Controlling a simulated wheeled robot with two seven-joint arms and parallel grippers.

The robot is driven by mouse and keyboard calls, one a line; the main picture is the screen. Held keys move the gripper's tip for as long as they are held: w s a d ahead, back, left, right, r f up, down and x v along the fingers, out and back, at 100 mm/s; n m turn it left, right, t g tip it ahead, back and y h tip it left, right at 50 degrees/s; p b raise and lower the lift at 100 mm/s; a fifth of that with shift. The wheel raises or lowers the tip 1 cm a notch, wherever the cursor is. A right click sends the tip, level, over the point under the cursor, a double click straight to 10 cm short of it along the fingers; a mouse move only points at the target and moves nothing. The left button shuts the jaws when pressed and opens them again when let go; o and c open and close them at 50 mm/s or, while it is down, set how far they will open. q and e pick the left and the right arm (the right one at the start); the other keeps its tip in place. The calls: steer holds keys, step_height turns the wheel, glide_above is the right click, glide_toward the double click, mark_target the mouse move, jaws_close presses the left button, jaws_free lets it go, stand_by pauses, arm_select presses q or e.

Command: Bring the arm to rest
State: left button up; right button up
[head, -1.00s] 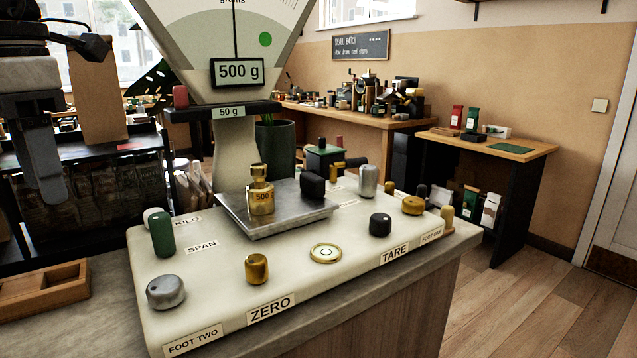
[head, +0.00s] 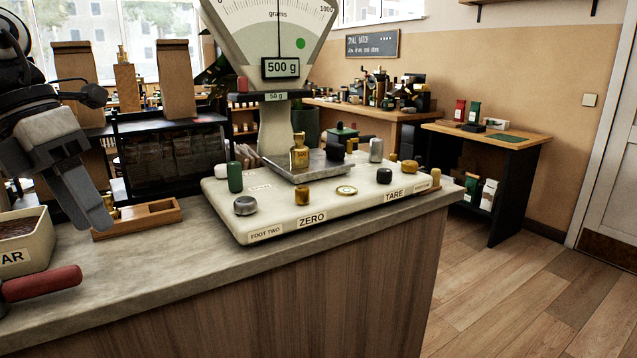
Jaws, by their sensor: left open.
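My left gripper (head: 92,205) hangs at the left of the head view, its grey fingers pointing down over the counter. It is open, and I see nothing between its fingers. It is apart from the scale (head: 265,220), to the left of it. The scale carries a brass weight (head: 300,155) on its metal pan (head: 318,166), and its label reads 500 g. A green knob (head: 235,177) stands upright at the scale's left corner. My right gripper is not in view.
The grey counter (head: 180,270) has free room in front of the scale. A wooden tray (head: 150,215) lies near the left gripper. A cream bin (head: 28,240) and a red handle (head: 42,283) sit at the left edge. A wooden side table (head: 490,137) stands at the right.

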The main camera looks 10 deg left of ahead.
arm_select(q)
step_height(320, 180, down, 25)
steer(key=w+d+n+t+h+p, duration=0.1)
steer(key=n+t+h, duration=0.2)
steer(key=n+t, duration=0.6)
steer(key=d+n+t+h+p, duration=0.1)
steer(key=d+n+t+h, duration=0.3)
steer(key=n, duration=0.9)
steer(key=s+d+f+n+g+y, duration=0.1)
steer(key=s+d+f+n+y, duration=0.2)
steer(key=s+d+f+n, duration=0.2)
steer(key=s+d+f+n+g+y, duration=0.1)
steer(key=s+d+f+n+y, duration=0.3)
steer(key=d+f+n, duration=0.4)
steer(key=s+n, duration=0.1)
steer(key=n, duration=0.2)
steer(key=shift+s+d+f+n+g+p, duration=0.15)
steer(key=shift+s+f+n+g+p, duration=0.15)
steer(key=shift+s+f+g+p, duration=0.1)
